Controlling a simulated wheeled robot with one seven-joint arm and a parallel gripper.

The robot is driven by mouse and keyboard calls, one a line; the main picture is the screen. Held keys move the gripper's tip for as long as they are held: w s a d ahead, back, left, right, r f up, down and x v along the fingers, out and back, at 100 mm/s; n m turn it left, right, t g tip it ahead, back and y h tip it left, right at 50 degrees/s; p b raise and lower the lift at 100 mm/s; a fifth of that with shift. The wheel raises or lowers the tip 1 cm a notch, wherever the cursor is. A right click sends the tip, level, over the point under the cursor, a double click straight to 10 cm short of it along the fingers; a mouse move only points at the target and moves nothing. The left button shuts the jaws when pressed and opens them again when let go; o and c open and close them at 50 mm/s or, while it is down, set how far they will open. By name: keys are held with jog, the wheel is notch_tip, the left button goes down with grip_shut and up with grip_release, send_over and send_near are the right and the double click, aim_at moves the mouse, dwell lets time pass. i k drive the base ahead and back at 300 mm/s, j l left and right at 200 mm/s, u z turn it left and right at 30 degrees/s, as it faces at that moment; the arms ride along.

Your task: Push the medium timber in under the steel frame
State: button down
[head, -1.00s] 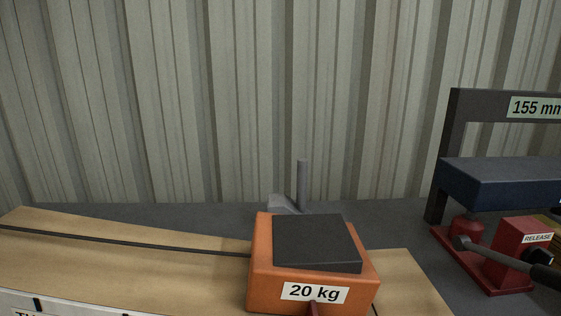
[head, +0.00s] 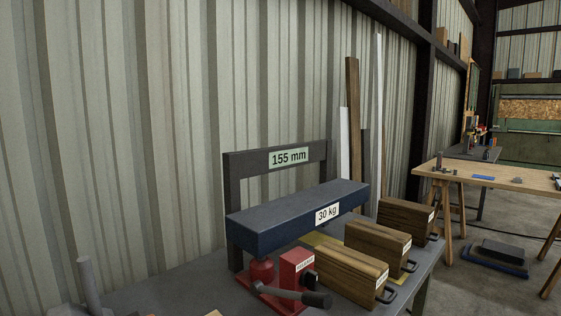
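Three brown timber blocks with dark handles stand in a row on the grey bench: a front one (head: 343,272), a middle one (head: 376,247) and a rear one (head: 405,216). Their small labels are unreadable, so I cannot tell which is the medium timber. A dark upright frame (head: 234,222) carries a "155 mm" plate. In front of it, a dark blue beam (head: 285,212) marked "30 kg" sits raised on a red jack (head: 263,271). I cannot tell which of these is the steel frame. The timbers stand on the beam's right side. My gripper is out of view.
The jack has a red release box (head: 297,266) and a dark-gripped lever (head: 302,297) sticking out to the right. A grey post (head: 89,284) stands at the bench's left.

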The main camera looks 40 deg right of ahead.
aim_at(391, 247)
jog(key=z, duration=1.25)
